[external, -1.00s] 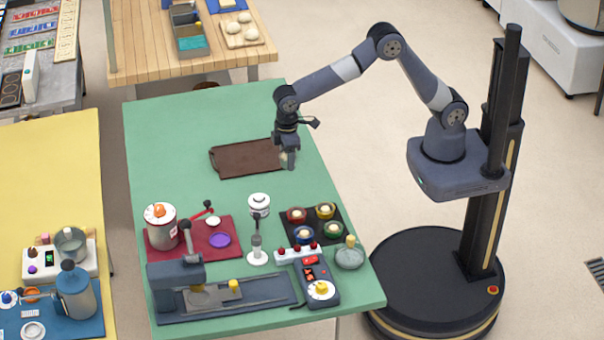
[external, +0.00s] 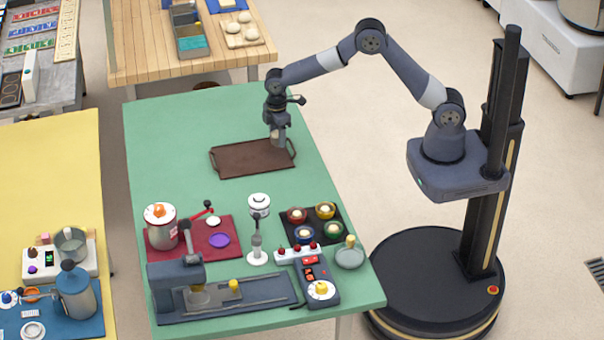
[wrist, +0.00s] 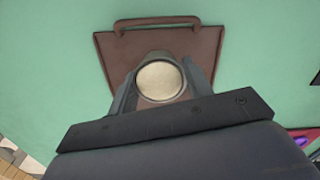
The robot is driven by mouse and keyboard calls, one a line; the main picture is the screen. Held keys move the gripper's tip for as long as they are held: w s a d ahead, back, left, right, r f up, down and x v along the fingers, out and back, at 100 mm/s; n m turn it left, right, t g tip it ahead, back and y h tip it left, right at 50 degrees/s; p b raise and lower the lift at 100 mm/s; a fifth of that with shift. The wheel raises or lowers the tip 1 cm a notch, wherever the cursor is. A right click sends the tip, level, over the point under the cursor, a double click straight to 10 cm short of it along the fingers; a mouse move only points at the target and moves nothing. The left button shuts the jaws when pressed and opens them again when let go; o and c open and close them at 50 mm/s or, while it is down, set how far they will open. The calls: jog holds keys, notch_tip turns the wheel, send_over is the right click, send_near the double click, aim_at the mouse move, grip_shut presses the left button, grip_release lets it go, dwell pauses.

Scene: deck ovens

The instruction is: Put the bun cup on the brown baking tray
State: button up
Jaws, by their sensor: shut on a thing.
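The brown baking tray (external: 235,161) lies flat on the green table, and it also shows in the wrist view (wrist: 112,46) with its handle at the top. My gripper (external: 278,144) is over the right part of the tray in the external view. In the wrist view my gripper (wrist: 162,92) is shut around the bun cup (wrist: 160,82), a round cup with a pale beige top and a grey rim. The cup appears upright above the tray. The fingers mostly hide it in the external view, so I cannot tell its exact height.
A black mat with several coloured bowls (external: 323,210) lies nearer the camera, beside a white dispenser stand (external: 257,257) and a red mat (external: 188,248). A dark press (external: 176,275) stands at the front left. The green table (external: 190,120) around the tray is clear.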

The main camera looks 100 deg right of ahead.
aim_at(277, 133)
jog(key=shift+f, duration=1.9)
jog(key=shift+f, duration=0.25)
jog(key=o, duration=1)
jog(key=shift+r, duration=0.1)
jog(key=shift+c, duration=0.2)
notch_tip(277, 133, up, 12)
jog(key=shift+r+b, duration=0.15)
jog(key=shift+b, duration=0.35)
